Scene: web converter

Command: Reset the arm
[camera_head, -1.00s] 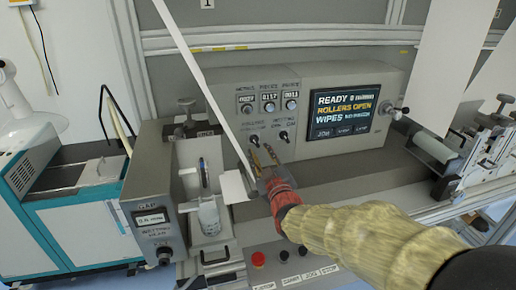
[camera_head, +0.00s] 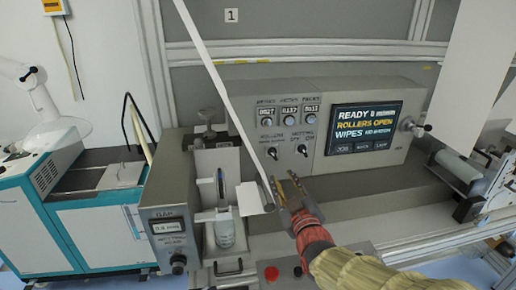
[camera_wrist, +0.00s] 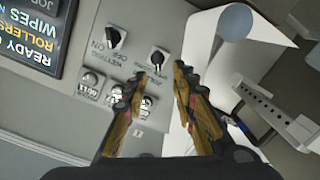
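My gripper (camera_head: 288,190) is in front of the lower part of the grey control panel (camera_head: 262,115), near its switches. In the wrist view my gripper (camera_wrist: 160,78) has its two fingers spread apart, with nothing held between them. The rollers switch (camera_wrist: 157,60) shows just beyond the fingertips; I cannot tell the exact gap. The wetting switch (camera_wrist: 115,38) is to its left in the wrist view. In the head view the rollers switch (camera_head: 272,153) and the wetting switch (camera_head: 302,148) are above the fingers. The screen (camera_head: 360,121) reads READY, ROLLERS OPEN, WIPES.
A white paper web (camera_head: 215,75) runs down close left of my gripper. A gap unit (camera_head: 170,225) and a clear bottle (camera_head: 224,228) stand at the left. A red button (camera_head: 271,272) is below. A white and teal machine (camera_head: 55,205) stands at the far left.

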